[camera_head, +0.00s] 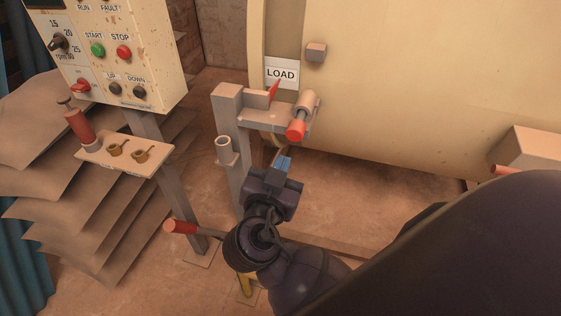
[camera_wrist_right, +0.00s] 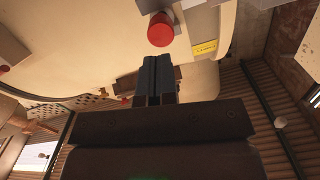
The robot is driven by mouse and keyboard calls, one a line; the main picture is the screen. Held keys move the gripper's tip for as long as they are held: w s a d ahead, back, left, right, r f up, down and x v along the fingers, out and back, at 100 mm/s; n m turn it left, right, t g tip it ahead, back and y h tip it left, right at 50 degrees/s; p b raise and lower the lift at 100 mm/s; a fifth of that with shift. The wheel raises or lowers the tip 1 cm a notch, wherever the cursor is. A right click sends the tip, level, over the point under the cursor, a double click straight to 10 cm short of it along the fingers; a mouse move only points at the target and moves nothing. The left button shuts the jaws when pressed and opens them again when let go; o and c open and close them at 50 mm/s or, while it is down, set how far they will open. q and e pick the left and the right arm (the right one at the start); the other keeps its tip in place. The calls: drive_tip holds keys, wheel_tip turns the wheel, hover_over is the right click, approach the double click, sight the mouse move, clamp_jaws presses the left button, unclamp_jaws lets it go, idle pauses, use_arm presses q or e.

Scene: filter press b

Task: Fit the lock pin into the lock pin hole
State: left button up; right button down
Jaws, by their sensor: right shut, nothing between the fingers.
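The lock pin appears to be the part with the red knob (camera_head: 296,131), lying tilted in a grey tube (camera_head: 307,101) on the post's bracket beside the drum. How deep it sits, and the hole itself, I cannot see. The red knob also shows in the wrist view (camera_wrist_right: 160,30), just beyond the fingers. My right gripper (camera_head: 283,164) is shut and empty, below and slightly left of the knob, apart from it in the head view. Its blue-grey fingers are together in the wrist view (camera_wrist_right: 156,78). My left gripper is not in view.
The grey post (camera_head: 228,110) carries a small empty-looking cup (camera_head: 223,146) and a red pointer (camera_head: 273,90). The large cream drum (camera_head: 410,80) fills the back right. A control box (camera_head: 110,55) and small shelf (camera_head: 125,158) stand left. A red-handled lever (camera_head: 180,227) is near my right wrist.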

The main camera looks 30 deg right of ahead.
sight(294, 136)
drive_tip(key=shift+w+d+r+m+p, duration=0.15)
drive_tip(key=shift+w+d+m+p, duration=0.2)
drive_tip(key=shift+m, duration=1)
drive_tip(key=shift+w+d+r+m+p, duration=0.1)
drive_tip(key=shift+w+d+m, duration=0.35)
drive_tip(key=shift+m, duration=0.95)
drive_tip(key=shift+w+d+r+m+p, duration=0.2)
drive_tip(key=shift+d+m, duration=0.35)
drive_tip(key=shift+m, duration=0.8)
drive_tip(key=shift+p+x, duration=0.45)
drive_tip(key=shift+x, duration=0.9)
drive_tip(key=shift+f, duration=0.1)
drive_tip(key=shift+b+x, duration=0.9)
drive_tip(key=shift+x, duration=1)
